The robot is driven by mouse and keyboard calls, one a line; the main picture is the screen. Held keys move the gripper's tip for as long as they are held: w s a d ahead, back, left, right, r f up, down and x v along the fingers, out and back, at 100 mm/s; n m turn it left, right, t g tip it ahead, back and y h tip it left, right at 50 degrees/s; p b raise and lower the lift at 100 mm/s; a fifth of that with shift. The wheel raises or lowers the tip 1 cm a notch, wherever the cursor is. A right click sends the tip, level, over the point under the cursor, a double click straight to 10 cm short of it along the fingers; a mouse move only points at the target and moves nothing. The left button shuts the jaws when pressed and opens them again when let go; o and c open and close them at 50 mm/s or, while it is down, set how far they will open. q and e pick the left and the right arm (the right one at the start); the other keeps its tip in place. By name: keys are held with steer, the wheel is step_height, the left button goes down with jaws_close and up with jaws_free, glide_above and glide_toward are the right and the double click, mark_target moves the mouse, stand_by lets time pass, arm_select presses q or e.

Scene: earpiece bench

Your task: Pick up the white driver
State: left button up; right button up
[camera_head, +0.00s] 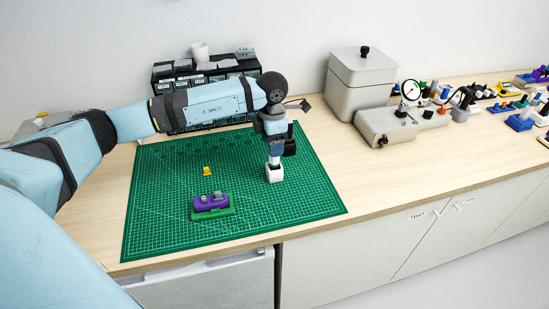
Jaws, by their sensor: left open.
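A small white block-like piece (275,174), which looks like the white driver, stands on the green cutting mat (160,215), right of its middle. My left gripper (275,160) points down directly above it, with its fingertips at the top of the piece. The left gripper is open. The fingers partly hide the top of the piece, and I cannot tell whether they touch it. My right gripper is not in view.
A purple part in a green holder (212,211) and a small yellow piece (207,171) are on the mat to the left. A dark drawer rack (163,72) stands behind. A grey lidded box (360,80) and a grey device (386,126) stand to the right.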

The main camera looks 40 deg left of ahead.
arm_select(q)
steer(key=f, duration=0.2)
steer(key=f+p, duration=0.1)
steer(key=shift+d+f, duration=0.35)
steer(key=shift+f, duration=0.5)
steer(key=c, duration=1)
steer(key=shift+r, duration=0.1)
step_height(320, 180, up, 20)
steer(key=b, duration=0.2)
